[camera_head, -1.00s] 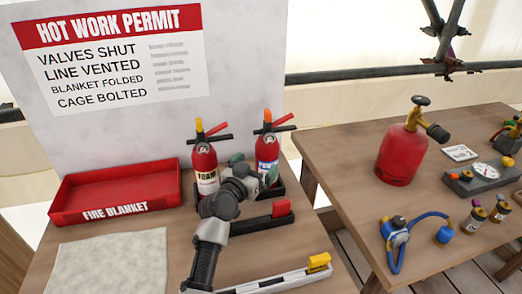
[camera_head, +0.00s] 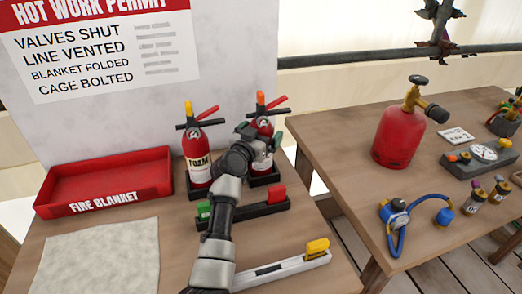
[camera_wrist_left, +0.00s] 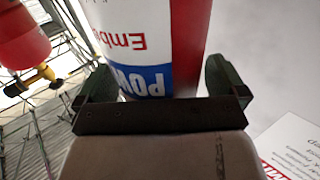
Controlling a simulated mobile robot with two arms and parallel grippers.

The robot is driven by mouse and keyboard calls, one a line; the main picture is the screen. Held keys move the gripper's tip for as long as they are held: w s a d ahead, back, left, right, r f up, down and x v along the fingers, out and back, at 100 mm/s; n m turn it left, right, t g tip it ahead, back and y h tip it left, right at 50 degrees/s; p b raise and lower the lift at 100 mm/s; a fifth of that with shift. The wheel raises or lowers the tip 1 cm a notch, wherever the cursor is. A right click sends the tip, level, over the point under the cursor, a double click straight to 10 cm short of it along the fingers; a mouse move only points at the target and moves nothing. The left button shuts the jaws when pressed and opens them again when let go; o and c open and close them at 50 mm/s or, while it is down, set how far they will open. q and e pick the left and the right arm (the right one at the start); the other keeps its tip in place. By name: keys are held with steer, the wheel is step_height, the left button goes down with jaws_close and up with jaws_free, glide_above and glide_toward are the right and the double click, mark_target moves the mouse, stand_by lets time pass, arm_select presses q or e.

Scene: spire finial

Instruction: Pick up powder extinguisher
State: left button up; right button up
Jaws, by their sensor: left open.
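The powder extinguisher (camera_head: 264,127) is red with a black handle and an orange top. It stands upright in a black holder on the left table, its middle partly hidden by my gripper. In the left wrist view the powder extinguisher (camera_wrist_left: 150,40) shows a white band and an upside-down blue label reading "POW". My left gripper (camera_head: 261,143) is open, with one finger on each side of the cylinder. In the left wrist view the left gripper (camera_wrist_left: 157,85) has the body between its fingers; I cannot tell whether they touch it. My right gripper is not in view.
The foam extinguisher (camera_head: 198,166) stands close by on the left. A red fire blanket tray (camera_head: 105,200), a black rack (camera_head: 255,209) and a level (camera_head: 285,270) share the table. A red gas cylinder (camera_head: 396,140) stands on the right table (camera_head: 330,138).

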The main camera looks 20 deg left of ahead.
arm_select(q)
jaws_close()
steer(key=shift+r, duration=0.2)
stand_by(0.4)
steer(key=shift+r, duration=0.1)
